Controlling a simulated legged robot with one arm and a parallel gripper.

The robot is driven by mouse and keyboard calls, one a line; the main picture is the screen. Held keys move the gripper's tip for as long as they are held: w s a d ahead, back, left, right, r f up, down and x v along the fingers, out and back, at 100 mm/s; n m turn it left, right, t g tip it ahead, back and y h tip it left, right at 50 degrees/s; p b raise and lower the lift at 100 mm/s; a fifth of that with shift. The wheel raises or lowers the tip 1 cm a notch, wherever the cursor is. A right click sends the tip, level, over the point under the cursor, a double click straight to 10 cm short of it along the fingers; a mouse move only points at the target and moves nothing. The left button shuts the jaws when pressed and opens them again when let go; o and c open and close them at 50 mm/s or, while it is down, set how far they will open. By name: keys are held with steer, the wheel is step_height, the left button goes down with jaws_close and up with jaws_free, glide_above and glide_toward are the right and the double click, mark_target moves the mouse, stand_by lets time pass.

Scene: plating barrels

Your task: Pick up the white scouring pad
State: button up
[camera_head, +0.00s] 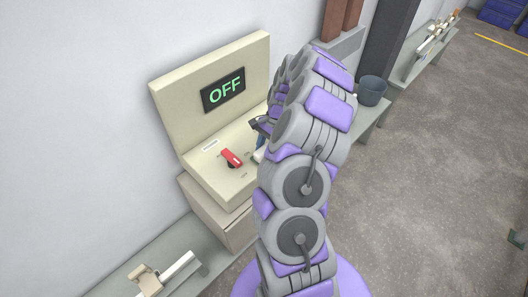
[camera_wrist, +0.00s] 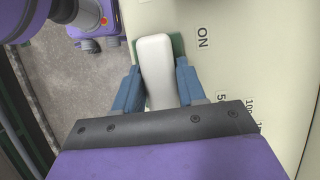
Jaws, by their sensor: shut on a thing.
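The white scouring pad (camera_wrist: 154,58) is a long white block with a green layer showing at its edges. In the wrist view it sits between the two blue fingers of my gripper (camera_wrist: 157,75), which are shut on its sides. The lower end of the pad is hidden behind the dark gripper body. In the head view my arm hides most of the gripper, and only a small part shows beside the control box. I cannot tell whether the pad touches the panel.
The beige control box (camera_head: 210,78) has an OFF display (camera_head: 223,91) and a red switch (camera_head: 231,158). A grey bucket (camera_head: 371,91) stands on the bench behind my arm. The wall is at the left. Open floor (camera_head: 430,190) lies at the right.

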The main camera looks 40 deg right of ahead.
mark_target(268, 142)
steer(key=shift+d, duration=0.65)
steer(key=shift+d+r, duration=0.2)
steer(key=shift+r, duration=0.4)
steer(key=r, duration=0.1)
steer(key=s+a+r, duration=0.1)
steer(key=shift+a+r, duration=0.2)
steer(key=shift+r, duration=0.1)
steer(key=s+d+r+p, duration=0.1)
steer(key=s, duration=1.4)
steer(key=shift+d, duration=0.2)
